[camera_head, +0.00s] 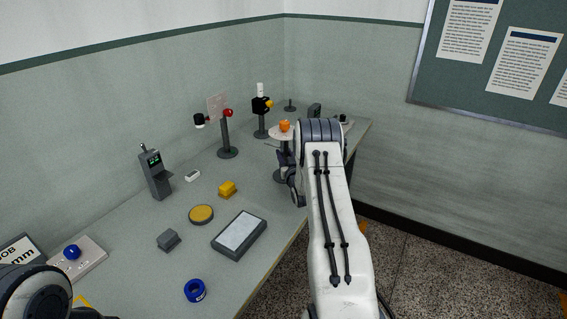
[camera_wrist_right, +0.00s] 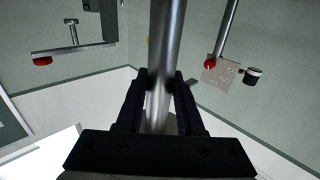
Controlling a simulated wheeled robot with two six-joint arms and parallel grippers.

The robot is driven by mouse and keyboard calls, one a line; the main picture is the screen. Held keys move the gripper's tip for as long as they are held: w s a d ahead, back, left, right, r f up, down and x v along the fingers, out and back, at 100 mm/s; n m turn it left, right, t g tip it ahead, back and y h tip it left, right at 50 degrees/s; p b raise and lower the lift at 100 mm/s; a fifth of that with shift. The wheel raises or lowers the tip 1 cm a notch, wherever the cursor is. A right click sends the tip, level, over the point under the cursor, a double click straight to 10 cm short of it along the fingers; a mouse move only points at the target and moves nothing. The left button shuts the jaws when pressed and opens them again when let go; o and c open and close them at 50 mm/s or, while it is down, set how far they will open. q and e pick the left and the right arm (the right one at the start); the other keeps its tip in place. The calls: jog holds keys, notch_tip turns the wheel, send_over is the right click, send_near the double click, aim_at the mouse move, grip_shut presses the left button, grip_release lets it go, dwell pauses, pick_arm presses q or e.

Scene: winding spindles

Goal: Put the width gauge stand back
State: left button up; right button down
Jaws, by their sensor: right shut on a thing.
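The stand in my grip, which I take to be the width gauge stand, has a pale round plate (camera_head: 277,134) with an orange knob (camera_head: 284,125) on top. Its dark base shows below, at the table's right side; I cannot tell if it touches the table. My right gripper (camera_head: 287,172) is at its post from the right, and the arm hides part of it. In the right wrist view the gripper (camera_wrist_right: 158,80) is shut around the upright metal post (camera_wrist_right: 166,40). Of my left arm only a part shows at the bottom left; its fingers are not visible.
A stand with a clear plate and red ball (camera_head: 228,113) and a black stand with a yellow knob (camera_head: 261,106) are left of the grip. A grey meter (camera_head: 156,175), yellow block (camera_head: 228,189), framed pad (camera_head: 239,235) and blue ring (camera_head: 195,290) occupy the nearer table.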

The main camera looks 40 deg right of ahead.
jog(key=shift+w, duration=0.25)
notch_tip(320, 180, down, 4)
jog(key=shift+r+p, duration=0.1)
jog(key=shift+p, duration=0.45)
jog(key=shift+f, duration=0.25)
jog(key=shift+f+b, duration=0.1)
jog(key=shift+b, duration=0.2)
jog(key=c, duration=0.5)
grip_release()
jog(key=shift+s, duration=0.1)
